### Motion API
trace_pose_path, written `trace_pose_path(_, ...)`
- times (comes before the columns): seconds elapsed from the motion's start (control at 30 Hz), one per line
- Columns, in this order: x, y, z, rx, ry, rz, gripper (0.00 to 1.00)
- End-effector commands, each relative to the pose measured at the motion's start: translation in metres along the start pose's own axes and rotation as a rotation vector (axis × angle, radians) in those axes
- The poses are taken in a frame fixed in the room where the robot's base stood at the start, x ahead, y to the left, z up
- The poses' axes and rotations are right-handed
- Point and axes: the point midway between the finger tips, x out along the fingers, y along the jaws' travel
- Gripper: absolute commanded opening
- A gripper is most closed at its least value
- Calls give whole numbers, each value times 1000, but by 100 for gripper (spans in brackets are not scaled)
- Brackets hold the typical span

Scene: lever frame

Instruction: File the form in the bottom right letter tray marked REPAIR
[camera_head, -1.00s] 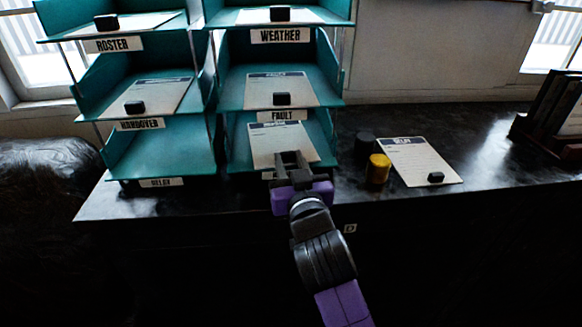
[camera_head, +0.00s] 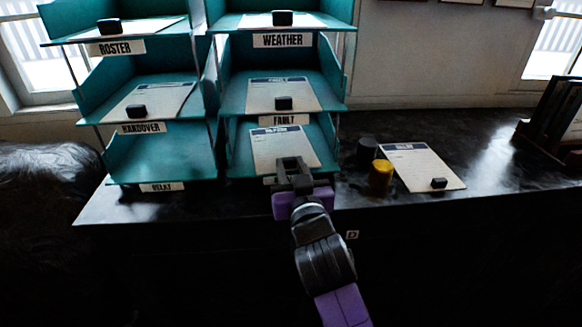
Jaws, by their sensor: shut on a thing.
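The form (camera_head: 282,146), a pale sheet with a dark header, is inside the bottom right letter tray (camera_head: 325,133). It lies over the tray floor; I cannot tell whether it rests flat. My gripper (camera_head: 292,165) is at the tray's front edge, shut on the form's near edge. The gripper hides that part of the form and most of the tray's front label, so its word cannot be read. The tray directly above is marked FAULT (camera_head: 290,120).
Trays marked WEATHER (camera_head: 282,40), ROSTER (camera_head: 115,48) and HANDOVER (camera_head: 142,128) hold sheets with black blocks. The bottom left tray (camera_head: 160,160) is empty.

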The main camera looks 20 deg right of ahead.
Motion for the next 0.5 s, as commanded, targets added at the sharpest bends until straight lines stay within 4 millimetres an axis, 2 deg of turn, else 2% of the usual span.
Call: trace_pose_path(0.5,0,0,8,0,0,0,0)
